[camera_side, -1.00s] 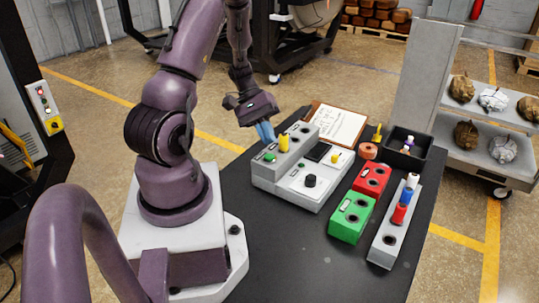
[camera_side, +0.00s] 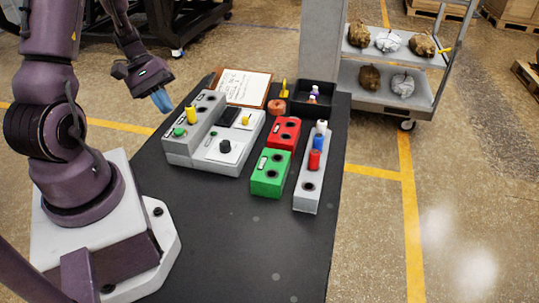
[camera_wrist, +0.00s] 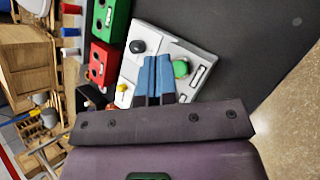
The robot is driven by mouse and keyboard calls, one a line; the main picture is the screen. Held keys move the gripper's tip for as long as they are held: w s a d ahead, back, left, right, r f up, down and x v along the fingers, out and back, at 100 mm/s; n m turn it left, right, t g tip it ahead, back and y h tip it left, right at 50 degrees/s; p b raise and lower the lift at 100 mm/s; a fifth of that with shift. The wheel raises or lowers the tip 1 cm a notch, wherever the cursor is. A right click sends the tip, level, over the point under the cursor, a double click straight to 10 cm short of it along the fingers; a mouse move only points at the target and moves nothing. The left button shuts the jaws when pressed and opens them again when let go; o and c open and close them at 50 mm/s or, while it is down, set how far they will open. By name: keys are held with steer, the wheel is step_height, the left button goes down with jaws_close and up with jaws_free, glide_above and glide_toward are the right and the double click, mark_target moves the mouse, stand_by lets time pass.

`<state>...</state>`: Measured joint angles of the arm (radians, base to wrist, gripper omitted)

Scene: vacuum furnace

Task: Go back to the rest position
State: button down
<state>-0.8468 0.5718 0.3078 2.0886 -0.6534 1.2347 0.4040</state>
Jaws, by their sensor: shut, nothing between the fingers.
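My gripper (camera_side: 163,101) hangs in the air at the upper left of the grey control box (camera_side: 205,160) in the side view. Its blue fingers are together and hold nothing. They also show side by side in the wrist view (camera_wrist: 155,78), beside the green button (camera_wrist: 181,68). The control box carries the green button (camera_side: 178,132), a yellow cylinder (camera_side: 191,116), a black knob (camera_side: 225,147) and a small yellow knob (camera_side: 246,120). The fingers appear apart from all of these.
A green block (camera_side: 270,178), a red block (camera_side: 284,132) and a grey rack (camera_side: 305,202) with red, blue and white cylinders stand right of the box. A clipboard (camera_side: 240,86) and black bin (camera_side: 325,104) lie behind. The front of the dark table (camera_side: 240,240) is clear.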

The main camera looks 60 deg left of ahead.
steer(key=w+d+r+m+t+y, duration=0.1)
steer(key=d+r+m+t+y, duration=0.2)
steer(key=d+r+m+y, duration=0.5)
steer(key=d+r+m, duration=0.5)
steer(key=d+r, duration=0.6)
steer(key=shift+d+m, duration=0.2)
steer(key=shift+m, duration=0.1)
